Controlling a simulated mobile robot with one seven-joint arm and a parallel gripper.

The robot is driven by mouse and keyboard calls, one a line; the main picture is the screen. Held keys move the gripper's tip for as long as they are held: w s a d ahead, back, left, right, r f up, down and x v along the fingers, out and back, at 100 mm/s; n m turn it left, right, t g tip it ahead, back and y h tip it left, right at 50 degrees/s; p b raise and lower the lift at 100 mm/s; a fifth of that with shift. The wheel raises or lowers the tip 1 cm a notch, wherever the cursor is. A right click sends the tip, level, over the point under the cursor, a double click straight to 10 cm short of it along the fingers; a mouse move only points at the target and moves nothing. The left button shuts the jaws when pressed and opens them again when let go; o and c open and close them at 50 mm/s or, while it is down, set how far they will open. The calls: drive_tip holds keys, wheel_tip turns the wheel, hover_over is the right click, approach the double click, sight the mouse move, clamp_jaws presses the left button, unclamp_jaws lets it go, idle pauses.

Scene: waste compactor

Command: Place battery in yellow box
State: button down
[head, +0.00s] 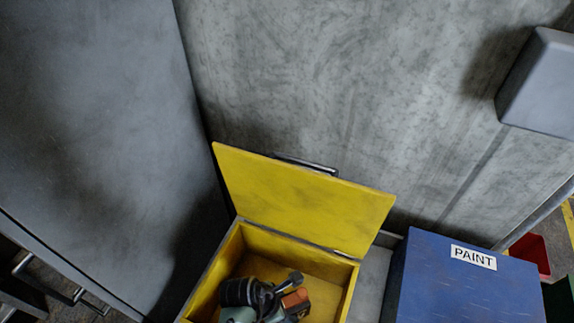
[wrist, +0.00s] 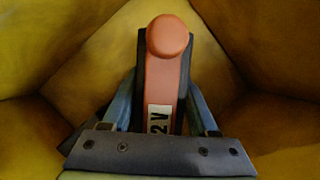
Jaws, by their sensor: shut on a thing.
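The yellow box (head: 347,287) stands at the bottom middle of the head view, its lid (head: 303,200) raised and leaning back. My gripper (head: 288,297) is inside the box opening, seen from above. It is shut on the battery (head: 296,300), an orange block with dark sides. In the wrist view the battery (wrist: 163,78) stands between the two fingers of my gripper (wrist: 165,108), with a round orange knob on top and a white label reading "2 V". Yellow walls surround it there. I cannot tell whether the battery touches the box floor.
A blue box labelled PAINT (head: 463,290) stands right of the yellow box. A red bin (head: 530,252) is behind it at the right. Grey metal walls (head: 350,80) rise behind and at the left. A grey block (head: 540,85) juts out at the upper right.

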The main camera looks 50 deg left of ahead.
drive_tip(key=shift+w+a+f, duration=0.1)
drive_tip(key=shift+w+f, duration=0.05)
drive_tip(key=shift+f, duration=0.4)
drive_tip(key=shift+f, duration=0.2)
drive_tip(key=shift+c, duration=0.8)
unclamp_jaws()
drive_tip(key=v, duration=1.2)
drive_tip(key=shift+s, duration=0.25)
